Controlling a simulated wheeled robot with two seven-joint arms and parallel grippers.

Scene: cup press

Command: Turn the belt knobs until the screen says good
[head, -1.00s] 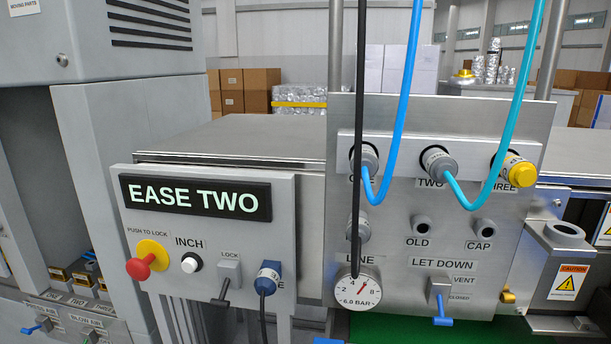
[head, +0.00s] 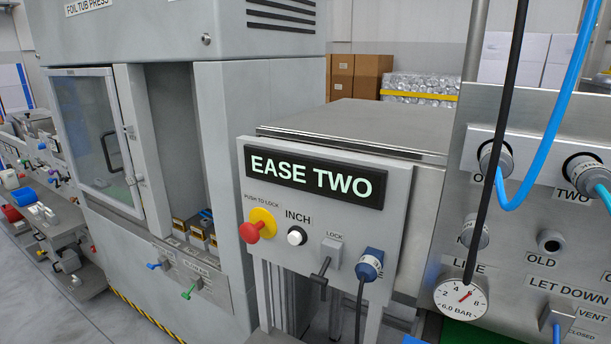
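The screen (head: 314,178) on the grey control panel reads "EASE TWO" in pale green letters. Below it are a red push-to-lock button (head: 250,232) on a yellow collar, a white INCH button (head: 296,236), a LOCK lever (head: 326,264) and a blue plug (head: 369,264) with a black cable. Several small brass-coloured blocks (head: 196,237) with dark and blue tops sit in the press's lower opening, above a plate with a blue lever (head: 153,266) and a green lever (head: 188,293). I cannot tell which parts are the belt knobs. Neither gripper is in view.
The foil tub press (head: 228,120) stands left of the panel, with a glazed door (head: 98,140). On the right, a steel plate (head: 500,240) carries hoses, a TWO port and a pressure gauge (head: 461,300). Another bench (head: 75,245) with coloured parts is at far left. Grey floor shows at lower left.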

